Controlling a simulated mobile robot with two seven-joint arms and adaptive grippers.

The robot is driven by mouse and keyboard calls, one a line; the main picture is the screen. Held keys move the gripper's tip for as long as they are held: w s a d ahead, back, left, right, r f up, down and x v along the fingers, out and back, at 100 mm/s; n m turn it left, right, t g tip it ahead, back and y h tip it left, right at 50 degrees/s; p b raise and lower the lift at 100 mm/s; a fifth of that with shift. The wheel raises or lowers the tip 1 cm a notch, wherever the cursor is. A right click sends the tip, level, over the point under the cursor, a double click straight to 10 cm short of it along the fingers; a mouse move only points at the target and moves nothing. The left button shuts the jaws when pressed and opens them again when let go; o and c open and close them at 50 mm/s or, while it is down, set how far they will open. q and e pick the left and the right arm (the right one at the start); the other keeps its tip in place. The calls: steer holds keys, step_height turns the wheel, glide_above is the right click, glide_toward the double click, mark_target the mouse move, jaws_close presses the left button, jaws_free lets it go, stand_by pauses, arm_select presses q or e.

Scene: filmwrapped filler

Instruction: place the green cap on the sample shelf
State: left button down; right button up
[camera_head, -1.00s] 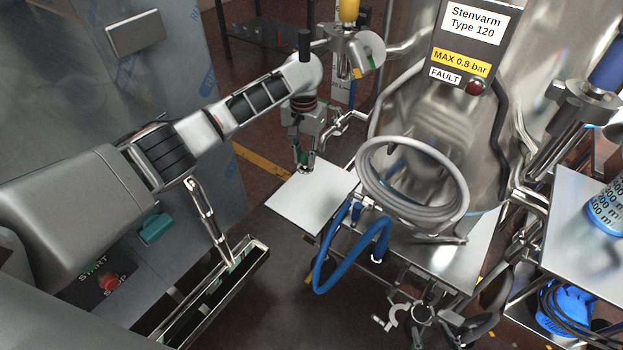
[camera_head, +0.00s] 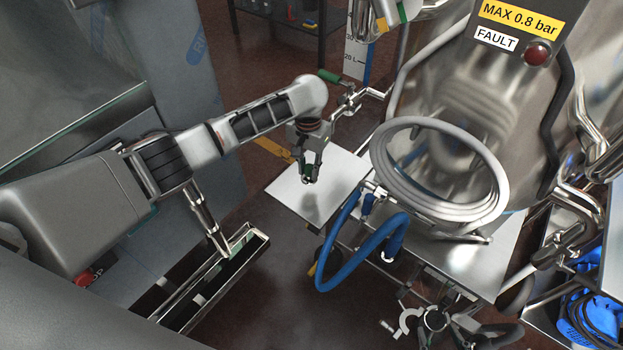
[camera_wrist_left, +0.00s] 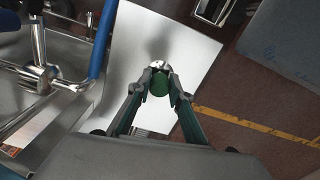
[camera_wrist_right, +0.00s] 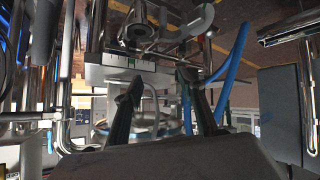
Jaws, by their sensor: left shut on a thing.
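My left gripper (camera_head: 311,174) is shut on the green cap (camera_wrist_left: 160,84), which sits between its fingertips in the left wrist view. The cap is small and dark green, partly hidden by the fingers. The sample shelf (camera_head: 292,190), a bright flat metal plate beside the tank, lies under the cap; it also shows in the left wrist view (camera_wrist_left: 135,42). I cannot tell whether the cap touches the plate. My right gripper (camera_wrist_right: 160,84) shows in the right wrist view, its fingers apart and nothing between them. It is not seen in the head view.
A steel tank with a FAULT label (camera_head: 495,39) and a coiled grey hose (camera_head: 480,210) stands right of the shelf. A blue hose (camera_head: 352,262) loops down close to the shelf's right edge. A green-handled valve (camera_head: 330,76) is behind the shelf. A metal rail (camera_head: 258,240) is at left.

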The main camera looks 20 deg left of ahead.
mark_target(309, 179)
arm_select(q)
steer(key=shift+f, duration=0.5)
step_height(309, 179, down, 4)
steer(key=shift+s+f+b, duration=0.1)
steer(key=shift+f+b, duration=0.15)
steer(key=shift+b, duration=0.9)
steer(key=shift+r, duration=0.3)
steer(key=shift+f, duration=0.15)
steer(key=c, duration=1.8)
jaws_free()
steer(key=shift+f, duration=0.1)
steer(key=shift+c, duration=0.2)
arm_select(e)
steer(key=shift+w+a+f, duration=0.1)
steer(key=shift+a, duration=0.35)
